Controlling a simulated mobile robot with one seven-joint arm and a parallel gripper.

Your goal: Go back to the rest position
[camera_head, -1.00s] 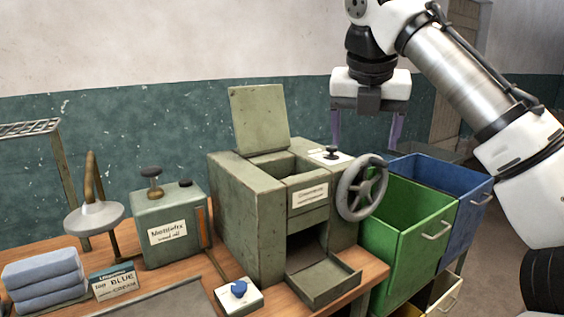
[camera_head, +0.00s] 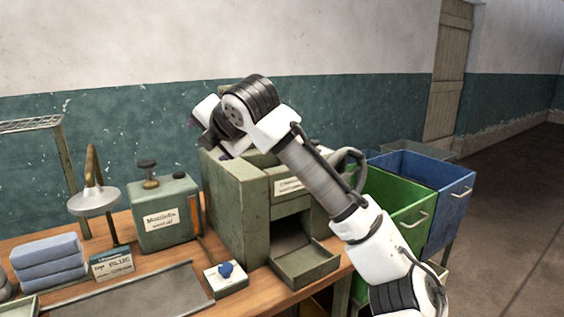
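My gripper (camera_head: 222,152) is over the top left of the green metal machine (camera_head: 237,205), with my arm reaching across the machine from the lower right. The wrist hides much of the gripper, and only part of a purplish finger shows, so its opening cannot be told. I see nothing hanging from it. My arm covers the machine's upper part and some of its handwheel (camera_head: 347,160). The machine's lower drawer (camera_head: 305,265) stands pulled out.
Green (camera_head: 398,205) and blue (camera_head: 440,190) bins stand to the right. Floor at far right is clear.

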